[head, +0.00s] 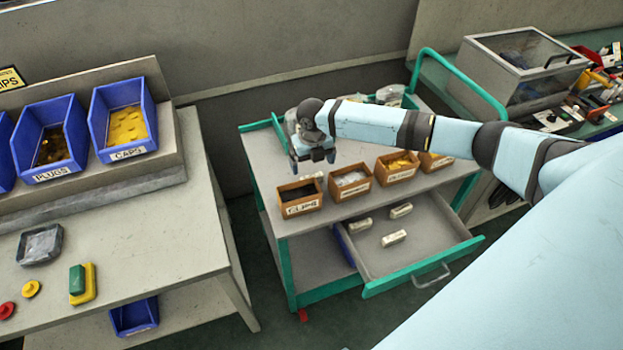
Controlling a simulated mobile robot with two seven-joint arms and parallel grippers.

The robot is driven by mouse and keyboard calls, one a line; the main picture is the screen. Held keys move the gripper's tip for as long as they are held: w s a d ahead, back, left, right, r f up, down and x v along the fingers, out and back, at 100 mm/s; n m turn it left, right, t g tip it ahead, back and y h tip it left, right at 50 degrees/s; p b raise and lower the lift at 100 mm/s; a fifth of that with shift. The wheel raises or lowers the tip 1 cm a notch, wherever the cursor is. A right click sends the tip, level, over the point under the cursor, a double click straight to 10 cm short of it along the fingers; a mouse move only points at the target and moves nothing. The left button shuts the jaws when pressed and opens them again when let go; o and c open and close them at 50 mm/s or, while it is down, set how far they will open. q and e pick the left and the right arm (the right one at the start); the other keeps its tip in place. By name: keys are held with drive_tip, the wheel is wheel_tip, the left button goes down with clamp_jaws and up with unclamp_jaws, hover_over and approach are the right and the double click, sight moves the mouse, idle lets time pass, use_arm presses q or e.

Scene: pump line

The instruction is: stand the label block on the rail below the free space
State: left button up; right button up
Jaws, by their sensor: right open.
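Three pale blocks with dark marks, which look like label blocks, lie in the open drawer: a left one (360,226), a rear right one (401,210) and a front one (393,238). Their print is too small to read. My right gripper (316,160) is open above the trolley top, behind the orange box marked CLIPS (300,198). A small whitish thing (313,176) shows just below its fingers; I cannot tell what it is. My left gripper is out of view. I cannot clearly make out the rail or the free space.
Several other orange boxes (349,182) stand along the trolley's front edge, above the drawer (425,240). On the left bench, blue bins marked PLUGS (56,170) and CAPS (127,152) sit on a raised shelf. A clear-lidded case (520,65) stands behind right.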

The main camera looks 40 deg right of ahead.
sight(311, 175)
wheel_tip(311, 175, down, 6)
drive_tip(key=shift+w+a+r+p, duration=0.1)
drive_tip(key=shift+a+r+p, duration=0.1)
drive_tip(key=shift+p, duration=0.25)
drive_tip(key=c, duration=1)
drive_tip(key=shift+r, duration=0.15)
